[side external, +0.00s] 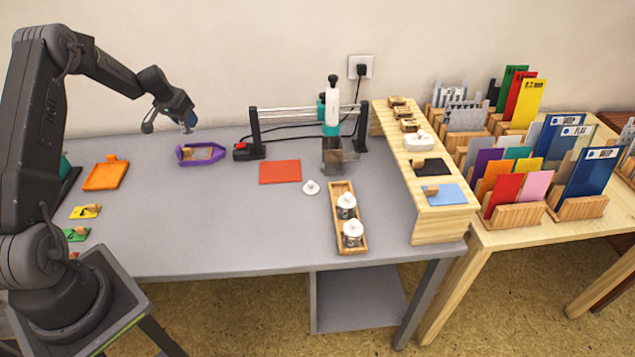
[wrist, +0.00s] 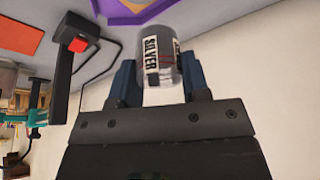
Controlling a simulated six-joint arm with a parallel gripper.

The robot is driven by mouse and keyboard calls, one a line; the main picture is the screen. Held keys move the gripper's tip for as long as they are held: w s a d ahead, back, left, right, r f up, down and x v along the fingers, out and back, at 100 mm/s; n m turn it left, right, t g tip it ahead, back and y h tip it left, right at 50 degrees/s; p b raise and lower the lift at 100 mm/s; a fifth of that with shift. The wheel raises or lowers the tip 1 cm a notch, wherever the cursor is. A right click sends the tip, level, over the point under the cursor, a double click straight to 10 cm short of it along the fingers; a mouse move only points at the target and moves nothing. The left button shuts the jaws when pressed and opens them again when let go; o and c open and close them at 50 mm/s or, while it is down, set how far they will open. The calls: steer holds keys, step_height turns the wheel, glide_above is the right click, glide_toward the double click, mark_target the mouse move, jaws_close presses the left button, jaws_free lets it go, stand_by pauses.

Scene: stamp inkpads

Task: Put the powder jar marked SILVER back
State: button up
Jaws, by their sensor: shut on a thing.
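My gripper (wrist: 160,75) is shut on the clear jar marked SILVER (wrist: 161,57), its label readable in the wrist view. In the side view my gripper (side external: 189,124) holds it in the air above the back left of the grey table, beside the purple tray (side external: 183,155). No lid shows on the jar. A white lid with a knob (side external: 311,187) lies on the table. To its right stands a wooden jar rack (side external: 349,190) with two white-lidded jars, a middle one (side external: 346,206) and a near one (side external: 352,234). The rack's far end is empty.
A press with rails and a teal-white column (side external: 332,112) stands at the back. An orange-red sheet (side external: 280,171) lies left of the lid. A wooden stepped shelf (side external: 440,215) with pads and stamps borders the right. The table's front middle is clear.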

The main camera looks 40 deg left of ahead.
step_height(320, 180, up, 14)
steer(key=f, duration=0.1)
steer(key=w+d+m+h, duration=0.2)
steer(key=w+d+m, duration=0.25)
steer(key=d, duration=0.75)
steer(key=w+d+m+g+h, duration=0.1)
steer(key=w+d+m, duration=0.3)
steer(key=d, duration=0.8)
steer(key=w+d+m+h, duration=0.2)
steer(key=d+m, duration=0.3)
steer(key=d, duration=0.7)
step_height(320, 180, down, 10)
steer(key=w+d+f, duration=0.1)
steer(key=d+f, duration=0.1)
steer(key=d, duration=0.1)
steer(key=w+d+f, duration=0.2)
steer(key=d, duration=0.1)
steer(key=w+d+f, duration=0.1)
steer(key=d+f, duration=0.2)
steer(key=d, duration=0.1)
steer(key=shift+w+d, duration=0.1)
steer(key=shift+w, duration=0.2)
steer(key=shift+d+f, duration=0.2)
steer(key=shift+f, duration=1.9)
steer(key=shift+f, duration=0.15)
